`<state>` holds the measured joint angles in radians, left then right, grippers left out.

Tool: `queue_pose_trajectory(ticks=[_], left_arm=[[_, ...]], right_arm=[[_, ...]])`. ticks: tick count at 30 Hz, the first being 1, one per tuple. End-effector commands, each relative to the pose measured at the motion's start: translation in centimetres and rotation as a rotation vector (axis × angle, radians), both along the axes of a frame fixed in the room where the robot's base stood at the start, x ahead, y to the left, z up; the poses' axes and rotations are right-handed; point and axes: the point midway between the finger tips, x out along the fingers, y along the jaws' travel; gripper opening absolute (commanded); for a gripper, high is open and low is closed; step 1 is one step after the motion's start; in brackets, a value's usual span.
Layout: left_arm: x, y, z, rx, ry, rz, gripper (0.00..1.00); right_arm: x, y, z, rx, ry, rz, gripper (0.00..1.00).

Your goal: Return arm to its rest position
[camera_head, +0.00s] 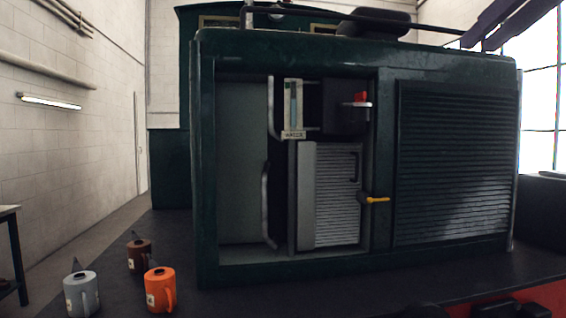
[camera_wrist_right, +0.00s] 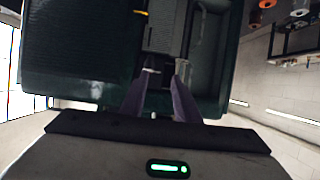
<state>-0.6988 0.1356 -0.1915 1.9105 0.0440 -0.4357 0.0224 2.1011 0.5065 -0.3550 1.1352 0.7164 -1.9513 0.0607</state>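My right gripper (camera_head: 476,43) shows at the top right of the head view, raised near the upper right edge of the dark green tram body (camera_head: 455,74). In the right wrist view its two purple fingers (camera_wrist_right: 166,68) stand apart with nothing between them. The tram side with its open recess lies beyond the fingertips there, seen upside down. My left gripper is in neither view.
The recess holds a water gauge (camera_head: 293,105), a ribbed grey panel (camera_head: 337,195) and a yellow handle (camera_head: 377,200). A grey can (camera_head: 80,294), a brown can (camera_head: 138,256) and an orange can (camera_head: 158,290) stand at the lower left. A table (camera_head: 9,213) stands at far left.

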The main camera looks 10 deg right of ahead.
Motion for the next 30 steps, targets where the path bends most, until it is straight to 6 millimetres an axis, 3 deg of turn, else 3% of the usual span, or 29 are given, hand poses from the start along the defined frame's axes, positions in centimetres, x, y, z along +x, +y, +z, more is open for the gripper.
queue_pose_trajectory(ticks=[1,8,11,14,18,22,26,30], left_arm=[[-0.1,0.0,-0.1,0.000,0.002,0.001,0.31],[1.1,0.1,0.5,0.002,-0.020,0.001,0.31],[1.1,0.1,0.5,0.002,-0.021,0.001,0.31],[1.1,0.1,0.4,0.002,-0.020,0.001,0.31],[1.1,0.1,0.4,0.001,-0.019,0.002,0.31],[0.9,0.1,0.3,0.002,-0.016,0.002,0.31],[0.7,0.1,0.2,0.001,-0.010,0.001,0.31],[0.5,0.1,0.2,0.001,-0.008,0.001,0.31]], right_arm=[[1.5,0.3,-1.3,-0.006,0.016,0.001,0.29],[7.1,1.6,-6.5,-0.029,0.046,0.000,0.29],[10.1,2.4,-10.0,-0.041,0.065,0.002,0.29],[13.5,3.5,-15.1,-0.056,0.090,0.008,0.29],[18.1,5.5,-24.5,-0.076,0.124,0.026,0.29],[20.5,7.4,-34.0,-0.088,0.156,0.046,0.29],[21.1,9.3,-43.8,-0.093,0.187,0.070,0.29],[19.7,11.3,-54.3,-0.088,0.218,0.097,0.29]])
